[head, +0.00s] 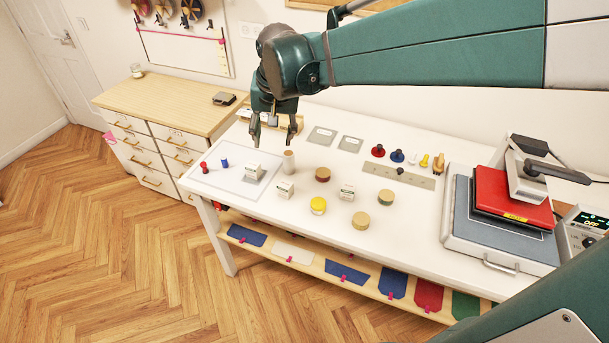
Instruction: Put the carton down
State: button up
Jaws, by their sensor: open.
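Several small white cartons stand on the white table. One carton (253,171) is on or against a grey square plate (265,176) on the pale mat at the left end. A second carton (284,190) stands just right of the mat's edge, and a third carton (346,192) stands farther right. Which one the task means I cannot tell. My gripper (273,139) is open, pointing down above the left part of the table. Nothing shows between its fingers. It appears apart from the cartons.
A tan cylinder (288,161) stands beside the first carton. Red and blue small pieces (224,163) stand on the mat's left. Round wooden and yellow pieces (318,205) are mid-table. A red heat press (510,199) fills the right. Table's front edge is mostly clear.

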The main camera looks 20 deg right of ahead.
jog(key=s+d+n+t, duration=0.1)
jog(key=s+n+t, duration=0.1)
jog(key=s, duration=0.9)
jog(key=s+d+f+n+t, duration=0.1)
jog(key=s+n, duration=0.1)
jog(key=s, duration=1)
jog(key=shift+s+d+n+t, duration=0.2)
jog(key=shift+d+n+t, duration=0.1)
jog(key=shift+t, duration=0.1)
jog(key=shift+f, duration=0.15)
notch_tip(320, 180, down, 21)
jog(key=b, duration=2.1)
jog(key=shift+f+b, duration=0.15)
jog(key=shift+b, duration=0.2)
dwell(1.8)
